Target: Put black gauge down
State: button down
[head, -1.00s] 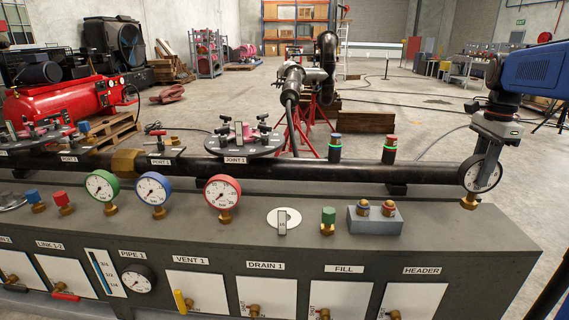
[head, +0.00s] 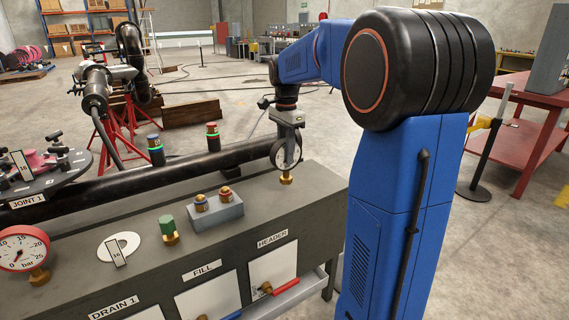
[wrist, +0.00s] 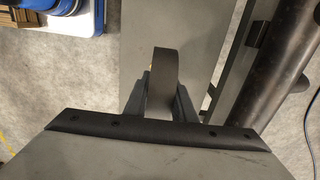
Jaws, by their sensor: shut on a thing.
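The black gauge (head: 286,153) has a white dial, a black rim and a brass stem (head: 286,178) pointing down. My gripper (head: 287,136) is shut on the upper part of its body, and the gauge hangs upright over the right end of the grey bench (head: 319,176). I cannot tell whether the stem touches the bench top. In the wrist view the gauge shows edge-on as a dark band (wrist: 163,75) between the fingers of my gripper (wrist: 160,95), with grey bench surface beyond. The dial is hidden there.
A black pipe (head: 130,183) runs along the bench behind the gauge. A grey block with two brass fittings (head: 214,215), a green-capped fitting (head: 169,230) and a white disc (head: 118,248) lie to the left. A red table (head: 517,130) stands at the right.

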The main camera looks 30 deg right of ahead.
jog(key=shift+f, duration=1.85)
jog(key=c, duration=1.5)
grip_release()
jog(key=shift+f, duration=0.1)
notch_tip(320, 180, up, 12)
jog(key=shift+r, duration=0.15)
jog(key=s+a+f+n+t, duration=0.1)
jog(key=s+a+f+n, duration=0.4)
jog(key=s, duration=0.5)
jog(key=s+a+f+n+t, duration=0.2)
jog(key=s+a+f+n, duration=0.3)
jog(key=s, duration=0.5)
jog(key=s+a+f+n+t, duration=0.1)
jog(key=s+a+f+n, duration=0.4)
jog(key=s, duration=0.5)
notch_tip(320, 180, down, 2)
jog(key=shift+a+f+n+t, duration=0.15)
jog(key=shift+n+t, duration=0.25)
jog(key=shift+n, duration=0.9)
